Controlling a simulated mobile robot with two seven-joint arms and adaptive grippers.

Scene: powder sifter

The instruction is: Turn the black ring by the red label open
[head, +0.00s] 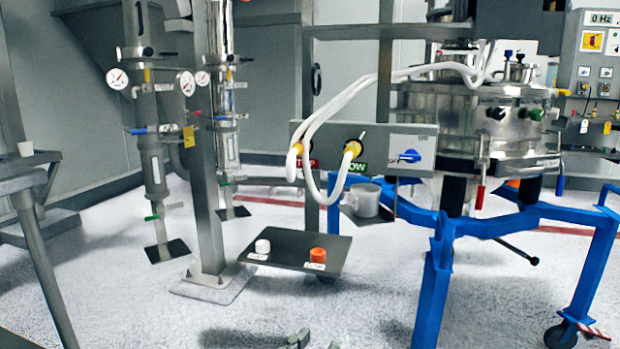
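The grey panel (380,150) hangs in the middle of the head view. A red label (313,163) on its left part is partly covered by a white hose. A yellow fitting (297,150) with a hose on it sits just left of this label. A dark ring around that fitting is too small and too covered to make out, so I cannot tell how it is turned. Small grey pieces at the bottom edge look like my gripper tips (300,339). They are cut off by the frame, far below the panel, and I cannot tell which gripper they belong to.
A second yellow fitting (352,149) sits by a green label (357,167).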

